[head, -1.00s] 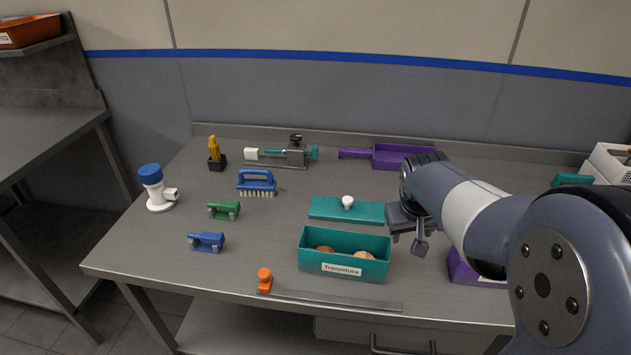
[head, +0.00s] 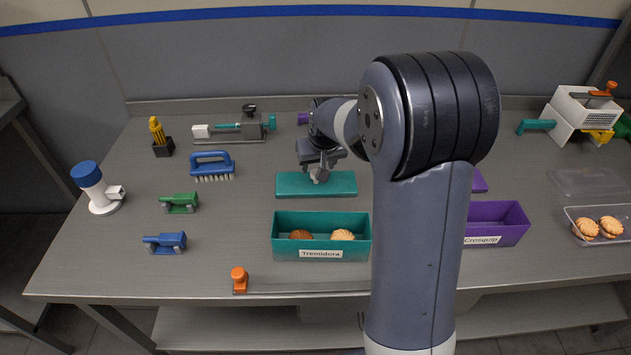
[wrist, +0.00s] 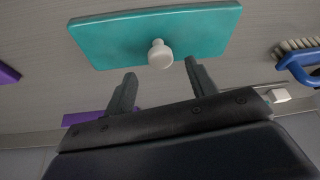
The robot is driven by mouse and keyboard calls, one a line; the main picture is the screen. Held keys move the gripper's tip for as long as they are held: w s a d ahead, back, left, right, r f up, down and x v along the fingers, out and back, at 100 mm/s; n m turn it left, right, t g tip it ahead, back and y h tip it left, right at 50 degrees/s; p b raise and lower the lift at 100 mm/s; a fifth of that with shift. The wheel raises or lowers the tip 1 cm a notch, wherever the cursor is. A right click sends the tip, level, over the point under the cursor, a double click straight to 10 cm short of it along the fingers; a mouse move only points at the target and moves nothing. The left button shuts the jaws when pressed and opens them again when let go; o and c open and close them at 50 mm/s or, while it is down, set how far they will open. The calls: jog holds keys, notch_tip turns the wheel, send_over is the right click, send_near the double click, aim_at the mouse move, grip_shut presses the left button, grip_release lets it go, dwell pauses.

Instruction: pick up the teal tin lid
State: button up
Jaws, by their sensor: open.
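The teal tin lid (head: 292,185) is a flat rectangle lying on the steel table behind the teal tin. It has a white knob on top. In the wrist view the lid (wrist: 110,38) shows whole, with its knob (wrist: 160,54) near the middle. My gripper (head: 318,174) is over the lid by the knob. In the wrist view my gripper's fingers (wrist: 158,76) are spread and empty, with the knob just beyond the gap between the tips. I cannot tell the height of the tips above the lid. The teal tin (head: 321,254), labelled Tremidora, stands open with biscuits inside.
A purple tin (head: 508,222) stands to the right, partly behind my arm. A blue brush (head: 212,165), a green clamp-like piece (head: 180,203) and a blue one (head: 165,243) lie left. A clear tray (head: 612,238) with biscuits is at far right.

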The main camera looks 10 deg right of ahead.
jog(key=x, duration=0.4)
jog(key=shift+s+a+f, duration=0.1)
jog(key=shift+s+f, duration=0.1)
jog(key=shift+c, duration=0.2)
jog(key=c, duration=1)
